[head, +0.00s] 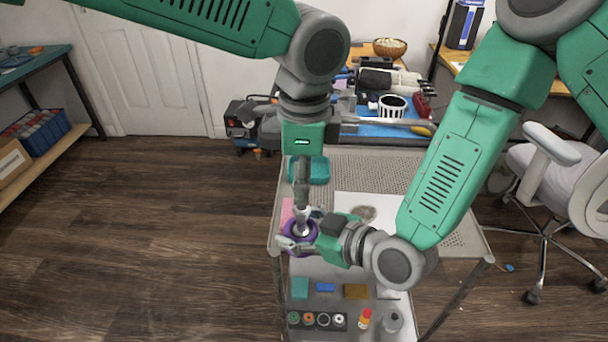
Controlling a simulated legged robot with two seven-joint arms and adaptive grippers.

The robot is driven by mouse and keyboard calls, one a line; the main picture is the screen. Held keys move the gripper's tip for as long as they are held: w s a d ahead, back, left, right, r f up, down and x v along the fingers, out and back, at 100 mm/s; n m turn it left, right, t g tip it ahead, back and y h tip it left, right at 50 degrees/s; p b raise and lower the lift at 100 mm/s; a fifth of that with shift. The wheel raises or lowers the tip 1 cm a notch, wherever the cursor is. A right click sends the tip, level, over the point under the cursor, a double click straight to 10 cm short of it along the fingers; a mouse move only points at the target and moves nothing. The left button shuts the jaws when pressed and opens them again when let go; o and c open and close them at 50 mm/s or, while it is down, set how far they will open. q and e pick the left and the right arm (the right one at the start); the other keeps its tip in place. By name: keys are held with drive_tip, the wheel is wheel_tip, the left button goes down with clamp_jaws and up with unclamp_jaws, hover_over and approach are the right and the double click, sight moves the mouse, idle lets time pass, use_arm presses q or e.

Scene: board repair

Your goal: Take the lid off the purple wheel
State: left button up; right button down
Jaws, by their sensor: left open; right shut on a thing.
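The purple wheel (289,248) is at the left side of the perforated metal cart top. Its middle looks pale, and I cannot tell the lid apart from the gripper fingers there. My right gripper (303,236) comes in from the right and is shut on the purple wheel. My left gripper (302,216) points straight down from above, open, with its tips at or just over the wheel's middle. I cannot tell whether they touch it. The fingers of both grippers hide much of the wheel.
A pink sheet (287,210), a white sheet (351,202) and a teal box (318,170) lie on the cart top (420,172). The lower shelf holds small boxes and bottles. A cluttered blue table (390,130) stands behind. An office chair (560,165) is at right.

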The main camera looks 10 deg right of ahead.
sight(303, 211)
use_arm(q)
wheel_tip(303, 211, down, 6)
drive_tip(key=shift+w+f, duration=0.1)
idle(0.4)
clamp_jaws()
drive_tip(key=n, duration=0.2)
drive_tip(key=shift+n, duration=0.4)
drive_tip(key=shift+r, duration=0.35)
drive_tip(key=shift+r, duration=0.95)
